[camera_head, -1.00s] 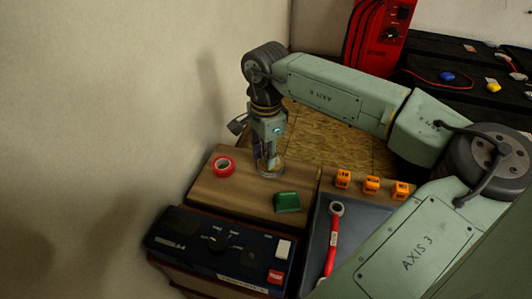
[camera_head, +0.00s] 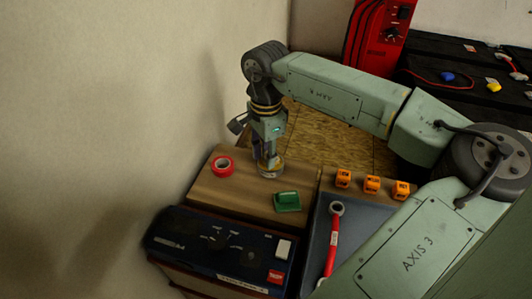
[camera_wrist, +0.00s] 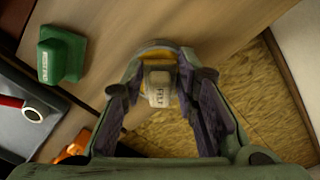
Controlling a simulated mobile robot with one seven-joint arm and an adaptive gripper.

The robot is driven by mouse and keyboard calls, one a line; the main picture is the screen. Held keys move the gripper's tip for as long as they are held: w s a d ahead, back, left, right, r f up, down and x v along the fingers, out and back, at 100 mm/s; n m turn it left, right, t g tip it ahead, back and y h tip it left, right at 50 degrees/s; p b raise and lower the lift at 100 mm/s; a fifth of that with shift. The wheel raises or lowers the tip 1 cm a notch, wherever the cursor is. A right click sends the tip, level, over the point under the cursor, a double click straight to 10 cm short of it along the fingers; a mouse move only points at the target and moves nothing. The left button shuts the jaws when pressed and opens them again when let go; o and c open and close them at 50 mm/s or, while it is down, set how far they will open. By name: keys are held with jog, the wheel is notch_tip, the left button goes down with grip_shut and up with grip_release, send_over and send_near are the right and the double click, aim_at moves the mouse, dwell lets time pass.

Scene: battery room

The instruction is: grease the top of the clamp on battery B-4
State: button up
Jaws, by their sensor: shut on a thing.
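My gripper (camera_head: 268,157) points down at the far part of a wooden bench top. In the wrist view its two dark fingers are closed around a small pale lettered handle (camera_wrist: 160,95). A round tin (camera_head: 271,174) is directly below the fingers, and its rim (camera_wrist: 150,46) arcs around the handle in the wrist view. I cannot tell whether the handle's lower end is inside the tin. Dark batteries (camera_head: 440,58) stand at the far right with coloured caps and cables. No B-4 label or clamp can be made out.
A red tape roll (camera_head: 223,167), a green block (camera_head: 287,201), orange blocks (camera_head: 371,185) and a grey tray (camera_head: 318,245) with a red-handled wrench (camera_head: 332,240) lie around the bench. A dark blue instrument (camera_head: 215,250) is nearest. A red cabinet (camera_head: 377,38) stands behind. The wall is close on the left.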

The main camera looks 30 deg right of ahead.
aim_at(266, 154)
dwell(0.4)
jog(key=shift+r+p, duration=2.05)
jog(key=shift+r, duration=1.4)
